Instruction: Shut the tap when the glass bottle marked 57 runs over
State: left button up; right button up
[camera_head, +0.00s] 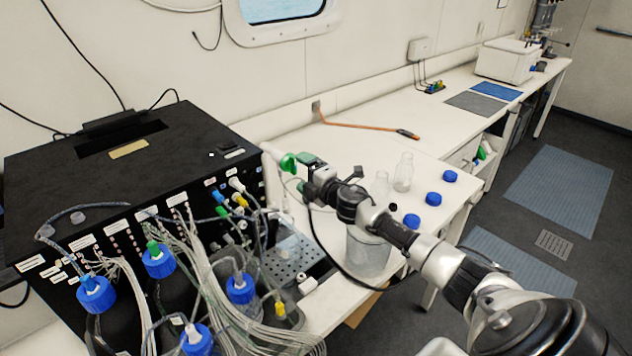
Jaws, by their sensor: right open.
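A green tap-like part (288,162) with a white spout sits by the right end of the black instrument box. My right gripper (304,174) is open close beside it; I cannot tell whether they touch. My right arm comes in from the lower right. Clear glass bottles stand on the bench behind my arm, one at the back (403,174) and another (381,187) nearer, partly hidden. No number 57 is readable on any bottle, and I see no water running over. My left gripper is out of view.
The black instrument box (60,165) carries many tubes and cables. Blue-capped bottles (96,293) crowd its front. A clear vessel (368,258) stands below my forearm. Loose blue caps (434,198) lie on the white bench (340,150).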

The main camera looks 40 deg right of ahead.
jog(key=shift+s+d+b, duration=0.2)
jog(key=shift+s+b, duration=0.25)
jog(key=shift+s, duration=1.95)
jog(key=shift+f, duration=0.1)
